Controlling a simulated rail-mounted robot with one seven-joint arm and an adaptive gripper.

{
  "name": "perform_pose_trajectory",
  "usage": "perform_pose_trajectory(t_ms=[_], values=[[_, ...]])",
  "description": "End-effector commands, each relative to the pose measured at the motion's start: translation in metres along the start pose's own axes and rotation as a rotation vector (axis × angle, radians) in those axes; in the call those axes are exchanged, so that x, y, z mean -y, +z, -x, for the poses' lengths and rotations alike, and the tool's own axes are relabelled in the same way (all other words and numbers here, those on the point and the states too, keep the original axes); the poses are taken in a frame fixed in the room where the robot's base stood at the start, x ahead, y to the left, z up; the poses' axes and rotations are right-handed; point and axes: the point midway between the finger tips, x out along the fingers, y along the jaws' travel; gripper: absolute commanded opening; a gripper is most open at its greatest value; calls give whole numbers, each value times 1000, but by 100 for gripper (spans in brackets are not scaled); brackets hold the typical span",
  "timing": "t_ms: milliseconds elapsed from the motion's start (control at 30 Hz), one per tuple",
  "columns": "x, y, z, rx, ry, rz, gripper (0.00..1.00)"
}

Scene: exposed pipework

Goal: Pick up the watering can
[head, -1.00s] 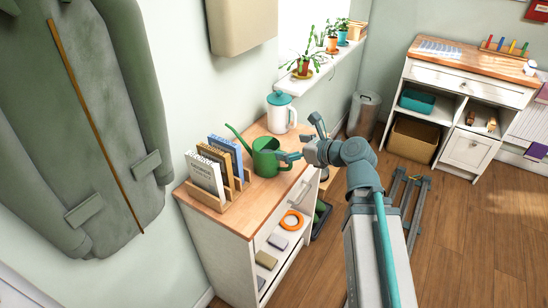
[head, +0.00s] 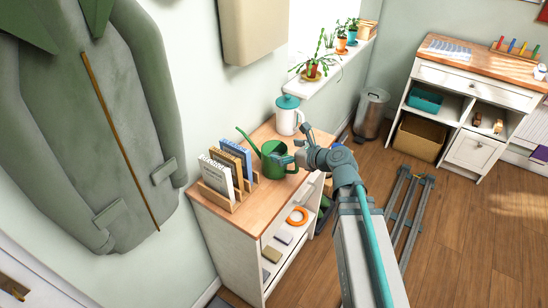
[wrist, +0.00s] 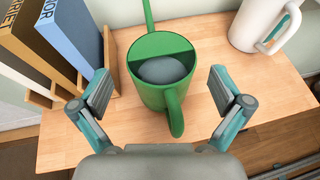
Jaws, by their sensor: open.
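The green watering can (head: 272,158) stands upright on the wooden top of a white cabinet, its long spout pointing up and left in the head view. In the wrist view the can (wrist: 155,95) is ahead of my gripper, with its handle toward me and a grey rounded shape inside its open top. My gripper (wrist: 162,92) is open, one finger on each side of the can's handle, with gaps on both sides and no visible contact. In the head view my gripper (head: 293,157) is at the can's right side and partly covers the handle.
A wooden rack of books (head: 228,172) stands left of the can. A white jug with a teal lid (head: 288,115) stands behind it. The cabinet top (head: 262,196) is bare in front. Potted plants (head: 314,68) stand on the windowsill. A bin (head: 371,112) is on the floor beyond.

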Motion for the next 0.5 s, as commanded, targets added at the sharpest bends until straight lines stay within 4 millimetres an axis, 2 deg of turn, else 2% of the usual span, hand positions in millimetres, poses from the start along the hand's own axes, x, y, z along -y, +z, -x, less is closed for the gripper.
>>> perform_pose_trajectory(t_ms=[167, 500], values=[[1, 1, -8, 0, 1, -1, 100], [2, -2, -50, -1, 1, -1, 100]])
